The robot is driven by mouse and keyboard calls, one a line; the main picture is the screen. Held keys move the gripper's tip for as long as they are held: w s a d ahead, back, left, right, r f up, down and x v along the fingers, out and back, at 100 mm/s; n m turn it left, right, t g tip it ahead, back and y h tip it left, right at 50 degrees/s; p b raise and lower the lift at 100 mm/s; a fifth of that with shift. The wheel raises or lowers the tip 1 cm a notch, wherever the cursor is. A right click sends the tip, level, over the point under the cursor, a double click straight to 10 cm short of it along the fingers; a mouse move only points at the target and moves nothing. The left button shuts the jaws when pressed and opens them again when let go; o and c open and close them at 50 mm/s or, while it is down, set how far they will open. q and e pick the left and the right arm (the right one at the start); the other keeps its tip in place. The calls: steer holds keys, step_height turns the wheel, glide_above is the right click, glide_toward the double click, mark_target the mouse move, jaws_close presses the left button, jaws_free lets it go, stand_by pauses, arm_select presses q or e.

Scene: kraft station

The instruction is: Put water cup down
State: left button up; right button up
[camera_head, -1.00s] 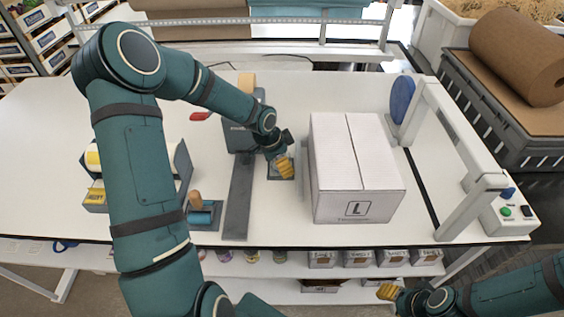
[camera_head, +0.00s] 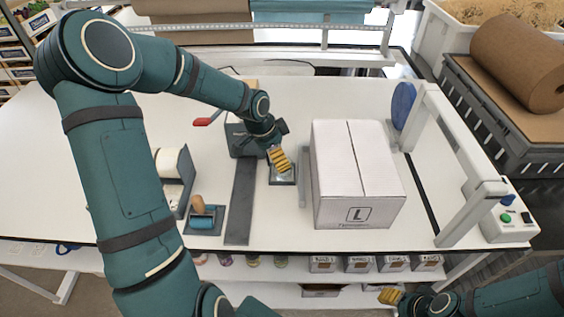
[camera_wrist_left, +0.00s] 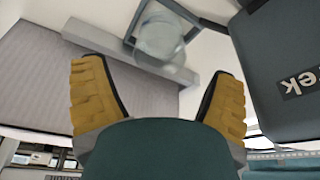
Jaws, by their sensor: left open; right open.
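The water cup (camera_wrist_left: 160,42) is clear and round. In the left wrist view it stands beyond my fingertips, apart from them, in a dark square-framed holder (camera_wrist_left: 131,38). In the head view the small dark holder (camera_head: 283,181) sits on the table left of the carton, and the cup is hard to make out there. My left gripper (camera_head: 279,158), with yellow ridged fingers, is just above and behind the holder. The left wrist view shows its fingers (camera_wrist_left: 158,95) wide apart with nothing between them. My right gripper (camera_head: 390,296) is low at the right, in front of the table, and empty.
A white carton marked L (camera_head: 358,180) stands right of the holder, with a thin grey upright plate (camera_head: 303,177) between. A white frame (camera_head: 466,190) stands far right.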

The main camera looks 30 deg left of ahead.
arm_select(q)
steer(key=v, duration=0.5)
steer(key=shift+r+p, duration=0.15)
steer(key=shift+p, duration=0.15)
steer(key=shift+s, duration=0.1)
